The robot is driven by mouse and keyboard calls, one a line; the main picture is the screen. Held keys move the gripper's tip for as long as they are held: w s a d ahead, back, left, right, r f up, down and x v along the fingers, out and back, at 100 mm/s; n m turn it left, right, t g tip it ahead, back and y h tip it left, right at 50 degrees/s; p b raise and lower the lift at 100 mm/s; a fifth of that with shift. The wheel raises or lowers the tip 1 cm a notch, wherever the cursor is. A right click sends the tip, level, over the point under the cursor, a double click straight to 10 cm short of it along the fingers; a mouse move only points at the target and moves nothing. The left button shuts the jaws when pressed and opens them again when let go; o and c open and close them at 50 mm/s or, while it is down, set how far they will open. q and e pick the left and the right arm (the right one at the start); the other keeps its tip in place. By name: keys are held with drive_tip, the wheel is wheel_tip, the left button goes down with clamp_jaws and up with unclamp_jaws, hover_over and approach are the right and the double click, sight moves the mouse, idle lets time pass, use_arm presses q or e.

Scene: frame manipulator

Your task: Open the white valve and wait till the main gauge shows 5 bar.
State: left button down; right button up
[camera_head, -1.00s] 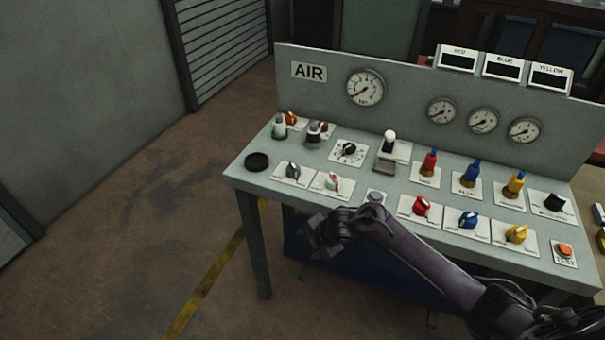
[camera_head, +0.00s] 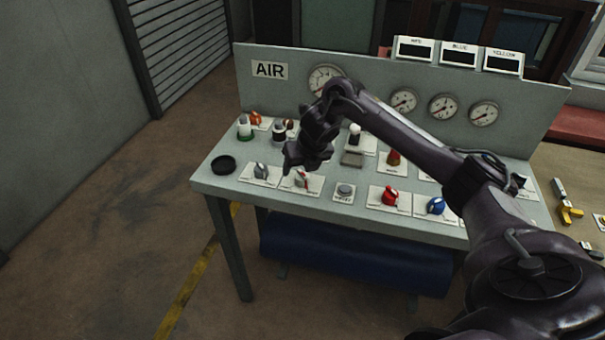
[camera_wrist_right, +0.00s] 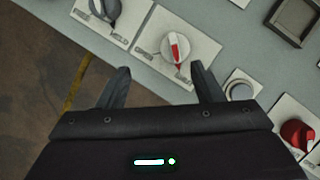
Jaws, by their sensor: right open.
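The white valve (camera_head: 301,180), a round white knob with a red stripe, sits on a white plate at the table's front left. It also shows in the right wrist view (camera_wrist_right: 174,48), just beyond the fingertips. My right gripper (camera_head: 296,160) is over the table, above and partly in front of this knob. Its two fingers (camera_wrist_right: 163,84) are spread and empty, apart from the knob. The main gauge (camera_head: 323,78), the large dial beside the AIR sign, is partly hidden by my right arm. Its needle points lower left; the exact value is too small to read.
A grey knob (camera_head: 261,171) is left of the white one. A grey button (camera_head: 344,190) and red knob (camera_head: 390,196) are to its right. A black round dish (camera_head: 223,165) lies at the left edge. My arm crosses above the right half of the panel.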

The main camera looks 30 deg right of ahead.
sight(303, 174)
drive_tip(key=shift+n, duration=0.3)
drive_tip(key=w+f, duration=0.1)
drive_tip(key=f, duration=0.1)
drive_tip(key=d+f+p, duration=0.1)
drive_tip(key=f, duration=0.1)
drive_tip(key=w+d+f, duration=0.1)
drive_tip(key=f, duration=0.1)
drive_tip(key=shift+w+d, duration=0.15)
drive_tip(key=shift+w, duration=0.15)
drive_tip(key=c, duration=1)
drive_tip(key=shift+o, duration=0.2)
